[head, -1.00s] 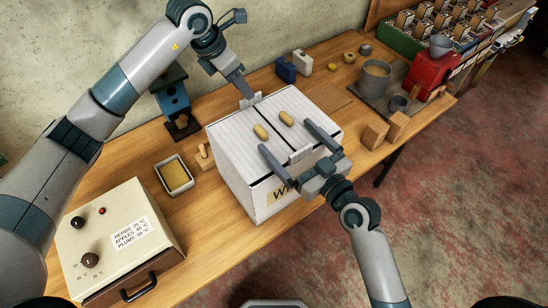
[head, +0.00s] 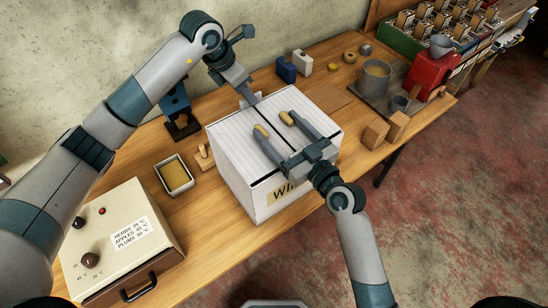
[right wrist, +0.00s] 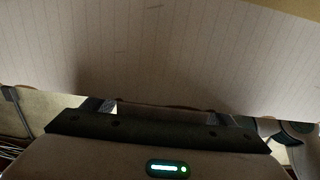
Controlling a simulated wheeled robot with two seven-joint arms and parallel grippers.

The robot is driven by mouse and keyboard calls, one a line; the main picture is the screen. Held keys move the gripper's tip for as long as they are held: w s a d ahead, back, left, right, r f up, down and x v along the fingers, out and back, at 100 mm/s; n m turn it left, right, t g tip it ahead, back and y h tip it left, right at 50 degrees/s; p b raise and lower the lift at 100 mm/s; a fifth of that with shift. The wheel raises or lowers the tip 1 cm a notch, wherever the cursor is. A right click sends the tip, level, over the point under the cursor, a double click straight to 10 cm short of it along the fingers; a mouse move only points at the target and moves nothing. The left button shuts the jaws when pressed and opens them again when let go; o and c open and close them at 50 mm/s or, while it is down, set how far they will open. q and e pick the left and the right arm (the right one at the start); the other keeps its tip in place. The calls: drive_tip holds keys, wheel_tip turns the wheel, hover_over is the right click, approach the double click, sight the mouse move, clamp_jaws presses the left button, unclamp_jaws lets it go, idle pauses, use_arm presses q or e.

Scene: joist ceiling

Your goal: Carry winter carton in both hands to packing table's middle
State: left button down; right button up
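The winter carton (head: 235,165) is a white ribbed box with a partly hidden label starting "WI" on its near face. It stands upright on the wooden table. The right wrist view shows the ribbed carton surface (right wrist: 170,50) close by. My left gripper (head: 249,97) is at the carton's far edge, over the far tab; its finger gap is hidden.
A cream control box (head: 120,240) stands at the near left. A tray with yellow filling (head: 175,175) and a blue stand (head: 177,110) are left of the carton. Wooden blocks (head: 376,133) and a grey pot (head: 375,78) are to its right.

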drive_tip(key=shift+c, duration=0.7)
drive_tip(key=shift+r, duration=0.1)
use_arm(q)
drive_tip(key=shift+w+r, duration=0.1)
drive_tip(key=shift+r, duration=0.05)
use_arm(e)
drive_tip(key=shift+r, duration=0.1)
